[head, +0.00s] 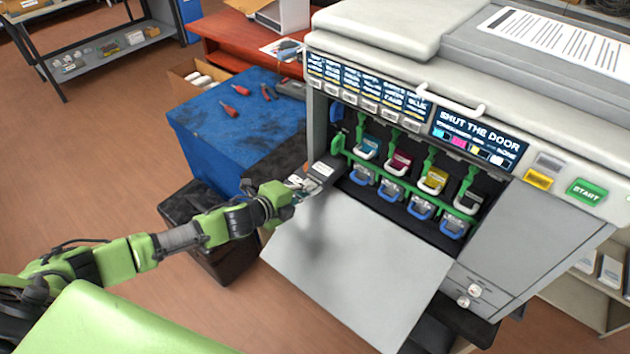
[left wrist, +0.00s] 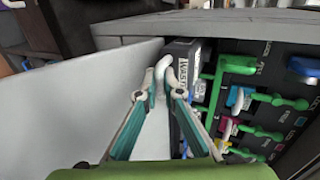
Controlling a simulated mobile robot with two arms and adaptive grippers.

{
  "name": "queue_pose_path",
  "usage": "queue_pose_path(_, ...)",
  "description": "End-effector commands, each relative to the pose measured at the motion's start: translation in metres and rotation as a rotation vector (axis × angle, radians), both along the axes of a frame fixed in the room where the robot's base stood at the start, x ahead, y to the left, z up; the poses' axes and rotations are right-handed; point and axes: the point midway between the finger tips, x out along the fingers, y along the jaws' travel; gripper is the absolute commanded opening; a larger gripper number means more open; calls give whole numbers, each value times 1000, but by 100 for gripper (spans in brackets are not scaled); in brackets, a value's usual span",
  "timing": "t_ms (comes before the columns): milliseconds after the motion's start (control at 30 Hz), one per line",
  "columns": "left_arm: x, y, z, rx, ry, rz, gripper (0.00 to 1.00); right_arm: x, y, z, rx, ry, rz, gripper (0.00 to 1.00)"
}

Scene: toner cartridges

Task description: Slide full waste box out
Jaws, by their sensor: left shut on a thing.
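The waste box (head: 323,169) is a dark box with a white label, at the left end of the open printer bay. It sticks partly out of the bay over the lowered door (head: 350,258). My left gripper (head: 299,186) is at its outer end. In the left wrist view the waste box (left wrist: 185,62) shows its "WASTE" label, and my left gripper (left wrist: 160,94) is shut on its pale handle (left wrist: 163,68). The inner part of the box is hidden in the printer (head: 470,190). My right gripper is not in view.
Green levers (head: 395,170) and coloured cartridges (head: 399,162) sit right of the box. A blue box (head: 237,125) with red-handled tools stands left of the printer. The START button (head: 586,192) is on the printer's right. The space above the lowered door is otherwise clear.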

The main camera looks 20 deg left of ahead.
Motion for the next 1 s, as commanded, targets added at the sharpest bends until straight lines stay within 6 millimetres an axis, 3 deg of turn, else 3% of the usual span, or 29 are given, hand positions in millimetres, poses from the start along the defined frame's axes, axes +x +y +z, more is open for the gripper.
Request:
queue_pose_path(400, -39, 14, 1, 2, -1, -1, 0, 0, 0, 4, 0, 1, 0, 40)
queue_pose_path(500, -38, 14, 2, 1, -2, -1, 27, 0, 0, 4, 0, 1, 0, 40)
queue_pose_path(733, -38, 14, 1, -1, -3, -1, 27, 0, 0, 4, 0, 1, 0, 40)
queue_pose_path(767, -40, 14, -2, 1, 3, 1, 29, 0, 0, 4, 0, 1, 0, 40)
queue_pose_path(800, -40, 14, -2, 1, 3, 1, 40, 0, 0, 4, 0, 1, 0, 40)
queue_pose_path(833, -39, 14, -2, 1, 3, 1, 42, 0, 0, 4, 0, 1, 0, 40)
queue_pose_path(1000, -39, 14, 0, 0, 0, 0, 42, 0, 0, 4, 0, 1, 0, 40)
